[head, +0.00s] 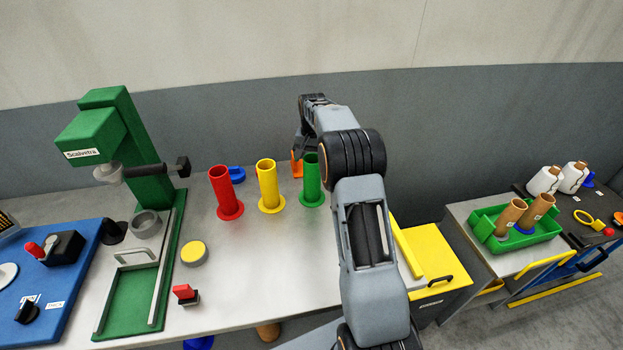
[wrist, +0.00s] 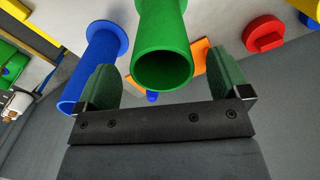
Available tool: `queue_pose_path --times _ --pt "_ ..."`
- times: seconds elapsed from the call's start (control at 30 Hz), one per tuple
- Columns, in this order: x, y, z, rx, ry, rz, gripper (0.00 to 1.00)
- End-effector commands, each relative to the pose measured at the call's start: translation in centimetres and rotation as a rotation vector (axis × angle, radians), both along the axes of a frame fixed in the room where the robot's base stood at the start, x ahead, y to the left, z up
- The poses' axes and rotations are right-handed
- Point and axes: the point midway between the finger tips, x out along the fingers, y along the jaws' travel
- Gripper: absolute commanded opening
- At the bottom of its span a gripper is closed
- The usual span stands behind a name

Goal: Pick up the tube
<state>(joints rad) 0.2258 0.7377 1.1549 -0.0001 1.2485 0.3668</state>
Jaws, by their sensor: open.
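A green tube (head: 312,181) with a flanged base stands upright on the grey table, partly behind my arm. In the wrist view the green tube (wrist: 163,60) points its open end at the camera, between the fingers. My gripper (wrist: 169,62) is open, with one green-padded finger on each side of it and visible gaps; I cannot tell how far the fingers reach along it. A yellow tube (head: 268,185) and a red tube (head: 225,192) stand to its left in the head view. A blue tube (wrist: 90,70) is left of the fingers in the wrist view.
An orange piece (head: 297,166) lies behind the green tube. A green press (head: 140,200) stands at left, beside a yellow-topped button (head: 194,253). A green crate (head: 485,225) with brown tubes sits at right. The table front, left of my arm, is mostly clear.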

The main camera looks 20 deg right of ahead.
Motion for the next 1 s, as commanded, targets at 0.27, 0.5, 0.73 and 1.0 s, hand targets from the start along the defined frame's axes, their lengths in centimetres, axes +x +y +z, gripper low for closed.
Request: queue_pose_path --times 0.27,0.5,0.73,1.0 --pt "0.3 0.0 -3.3 0.0 0.002 0.0 0.94" --pt "0.3 0.0 -4.0 0.0 0.0 0.0 0.94" --pt "0.3 0.0 -4.0 0.0 0.0 0.0 0.83" --pt "0.3 0.0 -4.0 0.0 0.0 0.0 0.57"
